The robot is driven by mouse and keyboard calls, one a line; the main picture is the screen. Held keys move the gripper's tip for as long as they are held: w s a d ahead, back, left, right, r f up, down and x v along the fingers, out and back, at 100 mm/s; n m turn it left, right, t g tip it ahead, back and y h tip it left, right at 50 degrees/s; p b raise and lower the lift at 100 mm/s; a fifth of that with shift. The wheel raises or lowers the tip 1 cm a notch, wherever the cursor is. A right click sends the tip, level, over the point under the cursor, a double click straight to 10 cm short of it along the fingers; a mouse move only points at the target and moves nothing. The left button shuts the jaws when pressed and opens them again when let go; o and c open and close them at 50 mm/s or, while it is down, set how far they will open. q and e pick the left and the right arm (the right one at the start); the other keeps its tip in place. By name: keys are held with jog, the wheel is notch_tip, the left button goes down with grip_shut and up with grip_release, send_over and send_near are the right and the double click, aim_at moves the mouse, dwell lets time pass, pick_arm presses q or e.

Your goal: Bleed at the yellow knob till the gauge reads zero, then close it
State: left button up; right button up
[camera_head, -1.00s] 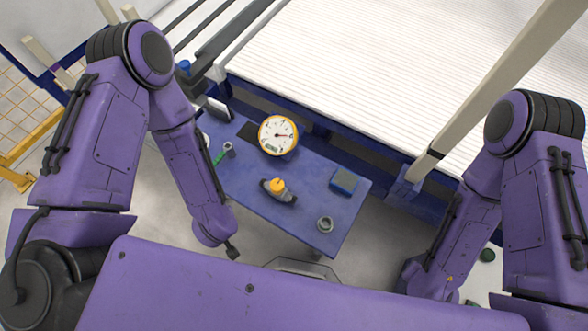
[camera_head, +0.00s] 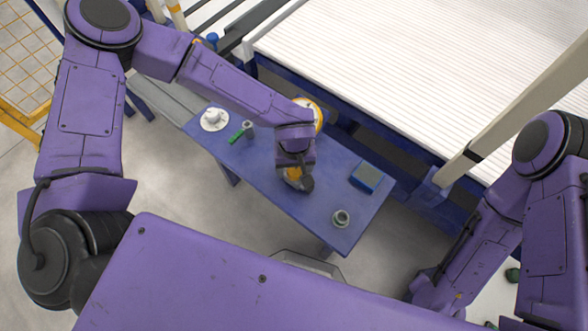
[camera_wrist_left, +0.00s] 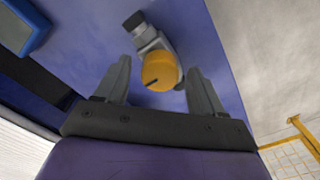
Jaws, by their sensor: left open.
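The yellow knob (camera_head: 291,173) sits on a dark grey valve body (camera_head: 306,184) on the blue table. The wrist view shows the knob (camera_wrist_left: 159,71) round, with a dark slot mark, on its grey fitting (camera_wrist_left: 143,30). My left gripper (camera_wrist_left: 159,64) is open, its fingers on either side of the knob; I cannot tell whether they touch it. In the head view the left gripper (camera_head: 296,176) is over the knob and partly covers it. The gauge (camera_head: 313,108) has a yellow rim; my left arm hides most of its face, so its reading cannot be seen. My right gripper is out of view.
The blue table (camera_head: 325,190) also holds a white saucer with a white item (camera_head: 214,118), a green object (camera_head: 236,137), a grey cylinder (camera_head: 248,128), a blue box (camera_head: 367,176) and a grey ring (camera_head: 341,217). A white ribbed surface (camera_head: 420,60) lies behind.

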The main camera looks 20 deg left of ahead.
pick_arm(q)
jog(key=shift+f, duration=0.45)
jog(key=c, duration=1.1)
jog(key=shift+o, duration=0.2)
jog(key=shift+r, duration=0.1)
